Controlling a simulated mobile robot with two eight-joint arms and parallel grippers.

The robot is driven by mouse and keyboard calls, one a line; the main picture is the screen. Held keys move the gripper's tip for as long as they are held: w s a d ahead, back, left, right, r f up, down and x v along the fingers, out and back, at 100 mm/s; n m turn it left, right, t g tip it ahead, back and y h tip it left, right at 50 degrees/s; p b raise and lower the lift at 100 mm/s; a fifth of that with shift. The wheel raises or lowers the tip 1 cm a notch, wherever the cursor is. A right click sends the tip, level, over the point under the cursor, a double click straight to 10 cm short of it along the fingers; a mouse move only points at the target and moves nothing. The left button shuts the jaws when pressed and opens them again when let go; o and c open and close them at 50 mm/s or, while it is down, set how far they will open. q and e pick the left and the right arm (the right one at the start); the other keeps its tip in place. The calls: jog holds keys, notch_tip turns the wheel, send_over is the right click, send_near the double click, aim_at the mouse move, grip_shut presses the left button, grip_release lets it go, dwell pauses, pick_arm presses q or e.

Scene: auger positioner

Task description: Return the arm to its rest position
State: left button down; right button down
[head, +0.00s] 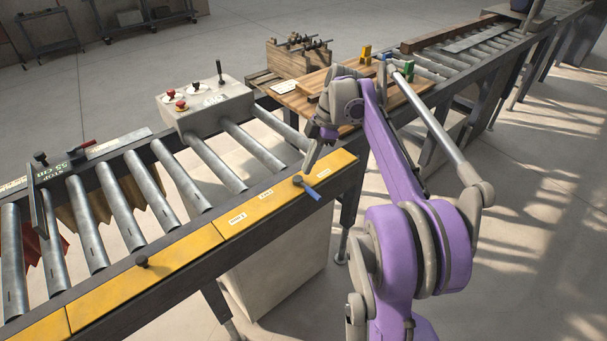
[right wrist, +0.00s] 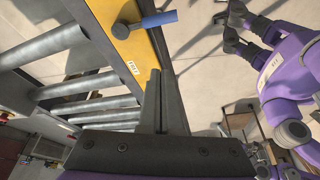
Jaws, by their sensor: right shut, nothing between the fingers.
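My right arm, purple and grey, reaches up from the lower right of the head view and bends over to the roller conveyor. My right gripper (head: 312,157) points down just above the yellow front rail (head: 285,195), beyond the blue-handled lever (head: 308,189). The gripper is shut and empty. In the right wrist view its dark fingers (right wrist: 157,88) lie together, with nothing between them. The blue lever (right wrist: 157,20) shows past the fingertips there, apart from them. My left gripper does not show in the head view.
A control box (head: 205,103) with red buttons stands behind the rollers. A wooden board (head: 300,103) and a wooden crate (head: 298,57) lie beyond the wrist. A stop with a red handle (head: 83,147) sits at left. Open floor (head: 530,200) lies right of the conveyor.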

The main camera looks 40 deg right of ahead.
jog(key=s+a+f+m+t+h, duration=0.1)
jog(key=s+a+f+m, duration=0.2)
jog(key=a, duration=0.4)
jog(key=s+a+m+h, duration=0.2)
jog(key=s+a+m, duration=0.2)
jog(key=s+a, duration=0.15)
jog(key=s+a+f+m+t, duration=0.3)
jog(key=s+a+f+m, duration=0.4)
jog(key=s+f, duration=0.3)
jog(key=shift+s+a+f+m+t+h, duration=0.2)
jog(key=shift+s+a+m+t+h, duration=0.15)
jog(key=shift+s+a, duration=0.4)
